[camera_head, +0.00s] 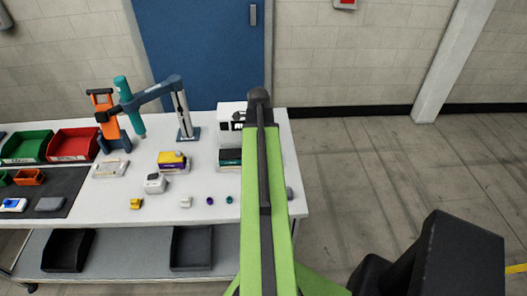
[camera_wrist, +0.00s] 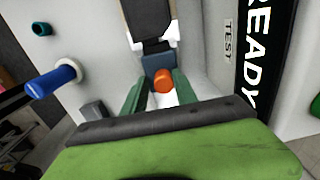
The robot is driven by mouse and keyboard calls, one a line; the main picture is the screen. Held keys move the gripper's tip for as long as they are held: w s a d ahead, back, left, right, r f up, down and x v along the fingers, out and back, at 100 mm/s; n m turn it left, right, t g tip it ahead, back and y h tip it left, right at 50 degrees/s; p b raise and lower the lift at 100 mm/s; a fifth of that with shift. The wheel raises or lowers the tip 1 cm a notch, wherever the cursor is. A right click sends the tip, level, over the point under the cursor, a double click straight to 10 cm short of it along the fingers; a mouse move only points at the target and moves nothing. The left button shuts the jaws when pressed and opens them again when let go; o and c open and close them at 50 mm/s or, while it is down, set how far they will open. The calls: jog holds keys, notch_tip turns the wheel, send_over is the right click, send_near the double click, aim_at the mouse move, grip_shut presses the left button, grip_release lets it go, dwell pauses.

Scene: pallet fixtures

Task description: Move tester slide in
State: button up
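The tester shows in the wrist view as a white housing (camera_wrist: 218,75) with a black panel reading READY and the word TEST beside it. In the head view the white tester (camera_head: 229,112) stands at the table's right back, partly hidden by my arm. In the wrist view an orange knob (camera_wrist: 163,80) stands in front of a dark blue block (camera_wrist: 154,62); they look like part of the slide. My gripper (camera_wrist: 160,86) has its green fingers on either side of the knob, with visible gaps, so it looks open. In the head view my arm hides the gripper.
The white table (camera_head: 110,212) holds a jointed stand (camera_head: 184,115), a yellow-and-purple box (camera_head: 172,161) and small parts. Red (camera_head: 73,145) and green (camera_head: 27,146) bins stand at left. A blue cylinder (camera_wrist: 52,80) sticks up left of my gripper.

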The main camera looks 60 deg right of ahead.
jog(key=shift+s+a+f, duration=0.3)
jog(key=shift+f, duration=0.2)
jog(key=r+p, duration=0.1)
jog(key=w+d+r+p, duration=0.1)
jog(key=p, duration=0.1)
jog(key=shift+r, duration=0.1)
notch_tip(320, 180, up, 6)
jog(key=p, duration=0.5)
jog(key=shift+p, duration=0.4)
jog(key=shift+f, duration=0.2)
